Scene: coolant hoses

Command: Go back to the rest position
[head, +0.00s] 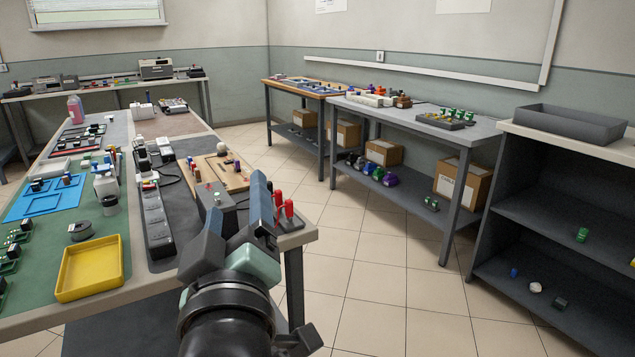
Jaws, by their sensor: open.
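My gripper (236,212) is in the lower middle of the head view, at the near right corner of the long worktable (299,238). Its two fingers stand apart with nothing seen held between them. Behind the fingers is a grey box (217,203) with small lights on top. Red-handled tools (284,208) stand upright just right of the fingers. How far the gripper is from the box and the tools cannot be told exactly.
A grey bench (400,118) stands right of the aisle, and a dark shelf (555,205) is at far right. The tiled floor (370,275) between is clear.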

